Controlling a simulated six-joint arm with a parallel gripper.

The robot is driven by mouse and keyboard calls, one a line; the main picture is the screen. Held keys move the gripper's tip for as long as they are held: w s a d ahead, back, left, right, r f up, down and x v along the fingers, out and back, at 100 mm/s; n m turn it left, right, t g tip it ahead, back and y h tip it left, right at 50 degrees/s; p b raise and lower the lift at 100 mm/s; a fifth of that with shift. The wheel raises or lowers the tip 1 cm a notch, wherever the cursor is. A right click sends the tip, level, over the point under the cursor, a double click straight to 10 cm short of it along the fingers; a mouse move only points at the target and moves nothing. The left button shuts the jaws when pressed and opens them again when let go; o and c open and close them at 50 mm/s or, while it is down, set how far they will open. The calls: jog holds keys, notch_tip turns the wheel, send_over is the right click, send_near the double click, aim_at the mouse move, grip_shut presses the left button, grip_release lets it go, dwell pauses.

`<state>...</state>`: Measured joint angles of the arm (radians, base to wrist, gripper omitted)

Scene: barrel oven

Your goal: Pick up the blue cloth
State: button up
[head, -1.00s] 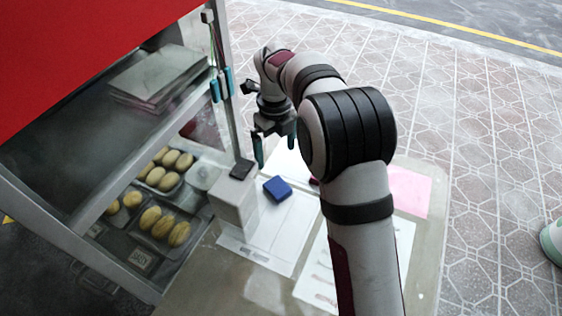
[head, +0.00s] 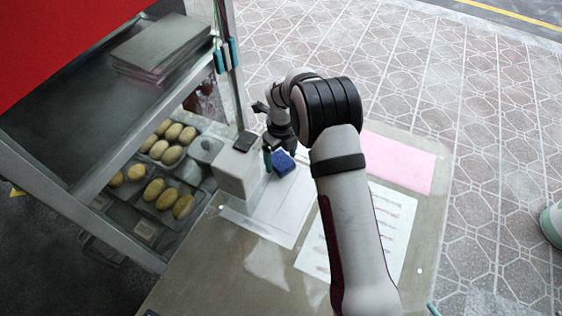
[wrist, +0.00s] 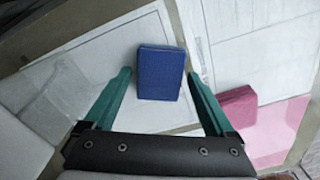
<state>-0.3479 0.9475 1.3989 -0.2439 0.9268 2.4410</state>
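The blue cloth (head: 284,164) is a small folded block lying on a white sheet (head: 285,222) on the counter. In the wrist view, the blue cloth (wrist: 161,73) sits upper middle, between the tips of my gripper (wrist: 158,77). The teal fingers are spread wide, one to each side of it, with gaps at both sides. In the head view, my gripper (head: 280,157) points down at the cloth and partly covers it. How far the tips are above the counter is hard to tell.
A white box (head: 236,177) with a dark top piece stands left of the cloth. A magenta folded cloth (wrist: 237,107) lies to the right in the wrist view. A pink sheet (head: 400,162) and a printed sheet (head: 372,235) lie flat. The oven's metal frame (head: 100,205) is at left.

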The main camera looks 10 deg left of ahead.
aim_at(281, 160)
jog(key=c, duration=1.1)
jog(key=shift+o, duration=0.2)
notch_tip(281, 160, up, 4)
jog(key=shift+r, duration=0.2)
jog(key=s+d+r, duration=0.2)
jog(key=d+r, duration=0.4)
jog(key=d, duration=0.5)
jog(key=shift+d+r, duration=0.25)
jog(key=shift+r, duration=0.1)
